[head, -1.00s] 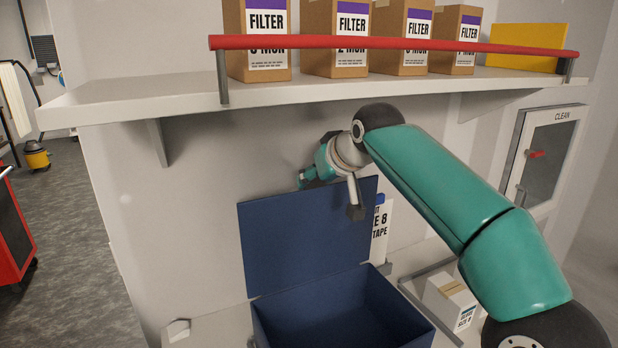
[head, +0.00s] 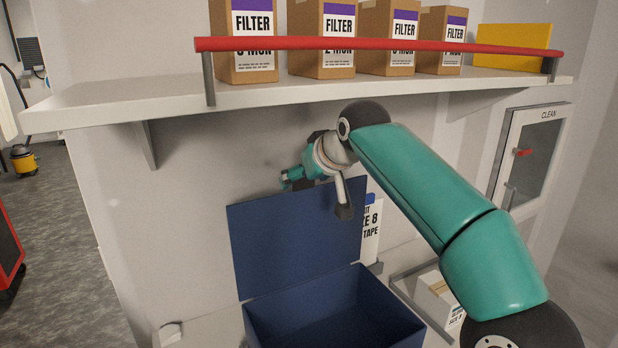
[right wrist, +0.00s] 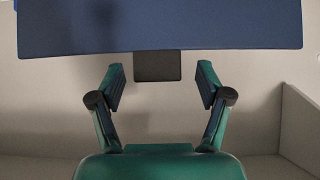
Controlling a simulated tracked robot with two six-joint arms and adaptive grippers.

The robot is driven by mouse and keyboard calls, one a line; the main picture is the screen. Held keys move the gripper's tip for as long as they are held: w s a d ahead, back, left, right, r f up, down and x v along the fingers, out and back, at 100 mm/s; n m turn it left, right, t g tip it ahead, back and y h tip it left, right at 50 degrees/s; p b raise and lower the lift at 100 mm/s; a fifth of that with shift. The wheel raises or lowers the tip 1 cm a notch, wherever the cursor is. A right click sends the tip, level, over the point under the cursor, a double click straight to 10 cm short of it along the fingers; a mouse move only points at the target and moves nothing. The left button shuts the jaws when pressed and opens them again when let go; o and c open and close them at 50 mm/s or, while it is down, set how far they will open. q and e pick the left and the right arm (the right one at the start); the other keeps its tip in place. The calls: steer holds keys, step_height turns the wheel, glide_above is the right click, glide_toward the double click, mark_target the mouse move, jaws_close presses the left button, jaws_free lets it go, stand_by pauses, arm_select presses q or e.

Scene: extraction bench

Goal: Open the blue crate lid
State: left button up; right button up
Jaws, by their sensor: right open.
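The blue crate (head: 262,325) stands on the bench with its inside showing empty where visible. Its blue lid (head: 295,245) is raised, standing nearly upright at the crate's back edge. The lid also fills the top of the right wrist view (right wrist: 160,28). My right gripper (head: 288,180) is at the lid's upper edge, partly hidden behind its own wrist in the head view. In the right wrist view its two fingers (right wrist: 160,80) are spread apart with nothing held between them. Whether it touches the lid cannot be told. My left gripper is not in view.
A shelf (head: 130,105) with a red rail (head: 380,44) and several filter boxes (head: 325,40) hangs above my right arm. A white sign (head: 372,235) stands behind the lid. A small box (head: 437,295) in a tray is right of the crate.

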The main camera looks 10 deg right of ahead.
steer(key=v, duration=0.7)
